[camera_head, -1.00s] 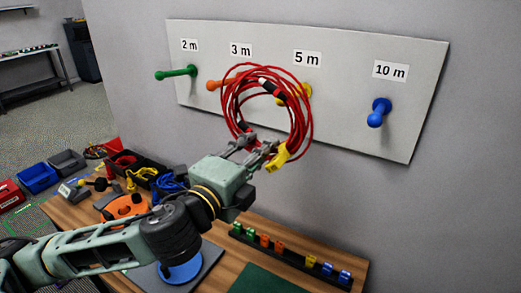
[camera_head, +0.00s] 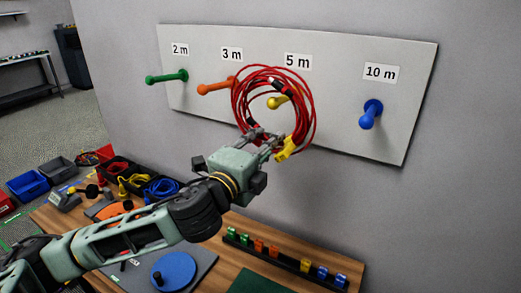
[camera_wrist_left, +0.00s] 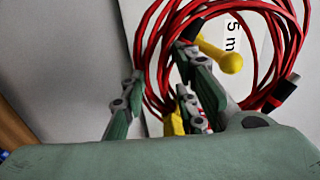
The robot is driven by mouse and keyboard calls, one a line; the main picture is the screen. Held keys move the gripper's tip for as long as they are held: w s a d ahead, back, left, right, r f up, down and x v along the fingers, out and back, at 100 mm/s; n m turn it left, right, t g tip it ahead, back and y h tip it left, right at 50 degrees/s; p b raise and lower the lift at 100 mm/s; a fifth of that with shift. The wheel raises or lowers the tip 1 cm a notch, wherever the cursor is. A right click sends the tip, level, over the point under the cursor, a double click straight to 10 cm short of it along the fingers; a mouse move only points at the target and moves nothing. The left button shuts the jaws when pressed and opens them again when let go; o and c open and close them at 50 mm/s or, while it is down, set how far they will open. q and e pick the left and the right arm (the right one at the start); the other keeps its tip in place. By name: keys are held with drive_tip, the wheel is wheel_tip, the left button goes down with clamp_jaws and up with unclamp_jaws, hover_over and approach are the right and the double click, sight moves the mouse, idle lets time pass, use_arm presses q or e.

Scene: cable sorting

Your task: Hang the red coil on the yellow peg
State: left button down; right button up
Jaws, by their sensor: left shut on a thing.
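The red coil (camera_head: 312,112) hangs upright in front of the peg board, with a yellow tag (camera_head: 287,148) at its lower right. My left gripper (camera_head: 268,141) is shut on the coil's lower part. The yellow peg (camera_head: 278,101), under the "5 m" label, shows through the coil's opening. In the left wrist view, the yellow peg's round tip (camera_wrist_left: 231,63) also shows inside the red loop (camera_wrist_left: 150,40), by the fingers of my left gripper (camera_wrist_left: 165,95). I cannot tell whether the peg's tip passes through the loop. My right gripper is out of view.
The board (camera_head: 335,135) also bears a green peg (camera_head: 167,77), an orange peg (camera_head: 214,87) left of the coil and a blue peg (camera_head: 370,115) to the right. Below are a wooden bench, a blue disc (camera_head: 174,270) and a rack of coloured clips (camera_head: 285,257).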

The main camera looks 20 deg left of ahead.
use_arm(q)
drive_tip(key=shift+w+d, duration=0.1)
drive_tip(key=shift+w, duration=0.55)
drive_tip(key=shift+w+d+f, duration=0.1)
drive_tip(key=shift+w+d, duration=0.05)
drive_tip(key=shift+w, duration=0.4)
drive_tip(key=w+d+f+b, duration=0.1)
drive_tip(key=w+f+b, duration=0.3)
drive_tip(key=w, duration=0.5)
drive_tip(key=shift+d, duration=0.35)
drive_tip(key=c, duration=1.3)
unclamp_jaws()
drive_tip(key=shift+s, duration=0.1)
